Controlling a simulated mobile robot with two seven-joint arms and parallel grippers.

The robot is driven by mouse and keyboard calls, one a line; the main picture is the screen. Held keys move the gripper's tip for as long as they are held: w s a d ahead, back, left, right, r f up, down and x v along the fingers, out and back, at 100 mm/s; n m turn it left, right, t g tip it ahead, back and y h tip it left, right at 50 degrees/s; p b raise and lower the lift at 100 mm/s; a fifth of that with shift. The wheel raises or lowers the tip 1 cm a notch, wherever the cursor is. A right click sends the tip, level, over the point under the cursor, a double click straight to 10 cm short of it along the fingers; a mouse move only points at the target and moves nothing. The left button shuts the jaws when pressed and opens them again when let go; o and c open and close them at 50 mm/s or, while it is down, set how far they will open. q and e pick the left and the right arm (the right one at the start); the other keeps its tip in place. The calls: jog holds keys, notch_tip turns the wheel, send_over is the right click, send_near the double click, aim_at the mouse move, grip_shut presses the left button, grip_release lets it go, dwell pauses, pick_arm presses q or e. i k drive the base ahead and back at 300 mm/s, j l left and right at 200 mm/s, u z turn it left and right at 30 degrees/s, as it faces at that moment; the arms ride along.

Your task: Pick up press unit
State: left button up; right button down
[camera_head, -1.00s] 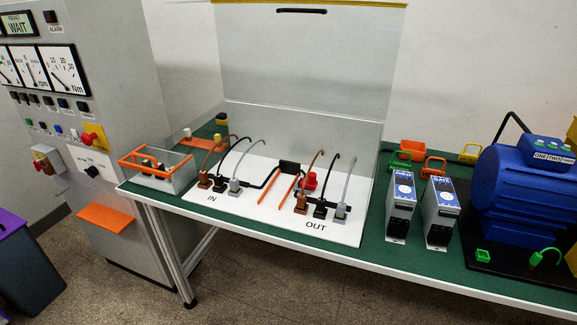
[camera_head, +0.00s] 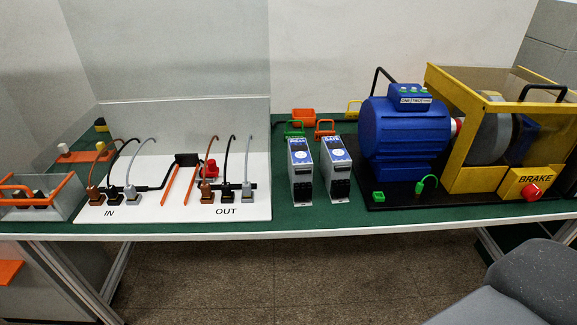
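Two upright grey units with blue faces stand side by side on the green table top, the left unit (camera_head: 301,172) and the right unit (camera_head: 337,172). In the earlier frame the right one's label looks like "GATE" and the left one's label seems to begin with "P". The labels are too small to read surely now, so the left one is probably the press unit. A green loop (camera_head: 294,127) shows just behind the left unit and an orange loop (camera_head: 324,129) behind the right one. Neither of my grippers is in view.
A white board (camera_head: 170,200) with IN and OUT cables lies left of the units. A blue motor (camera_head: 400,140) and a yellow brake frame (camera_head: 480,175) stand to the right. A grey chair (camera_head: 520,290) is at front right.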

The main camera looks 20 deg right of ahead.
aim_at(301, 162)
jog(key=i+l+z, duration=0.2)
jog(key=l, duration=0.2)
jog(key=i+l+z, duration=0.1)
jog(key=l+z, duration=0.15)
jog(key=l, duration=0.2)
jog(key=i+l+z, duration=0.2)
jog(key=l, duration=0.15)
